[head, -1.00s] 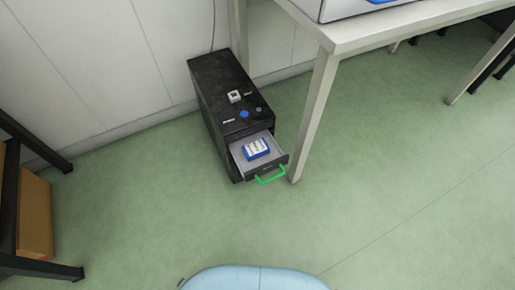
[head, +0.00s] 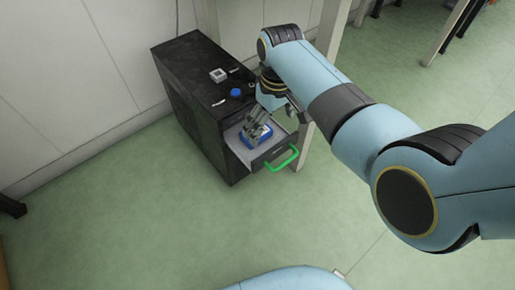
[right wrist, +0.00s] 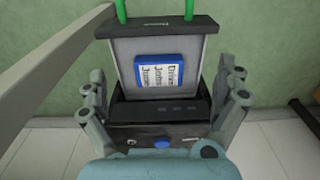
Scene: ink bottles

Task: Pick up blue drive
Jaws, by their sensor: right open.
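The blue drive (head: 262,138) has a white label and lies in the open drawer (head: 238,148) of a black cabinet (head: 190,75). In the right wrist view the blue drive (right wrist: 161,74) lies flat on the grey drawer floor, with its label showing. My right gripper (head: 257,125) is above the drawer, partly covering the drive in the head view. In the right wrist view my right gripper (right wrist: 165,82) is open, with its fingers wide apart on either side of the drawer and nothing between them gripped. My left gripper is not in view.
The drawer has a green handle (head: 282,160) at its front. A blue button (head: 236,92) and a white switch (head: 218,75) sit on the cabinet top. A table leg (head: 330,30) stands close by on the right. Green floor in front is clear.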

